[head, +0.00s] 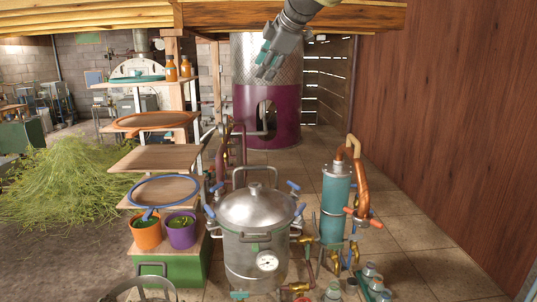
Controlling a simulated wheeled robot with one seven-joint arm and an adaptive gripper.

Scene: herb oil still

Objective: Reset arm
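My gripper (267,68) hangs from the top of the head view, at the end of my grey arm (298,14). Its teal-padded fingers point down and a little to the left. They show small in front of the tall metal and purple cylinder, and I cannot tell how far apart they are. I see no object between the fingers.
A silver pot still (257,212) with a gauge stands front centre, a teal condenser (335,206) right of it. Stepped wooden shelves (163,158) and orange and purple pots stand left. A wooden wall (450,110) closes the right. A beam (230,17) crosses above.

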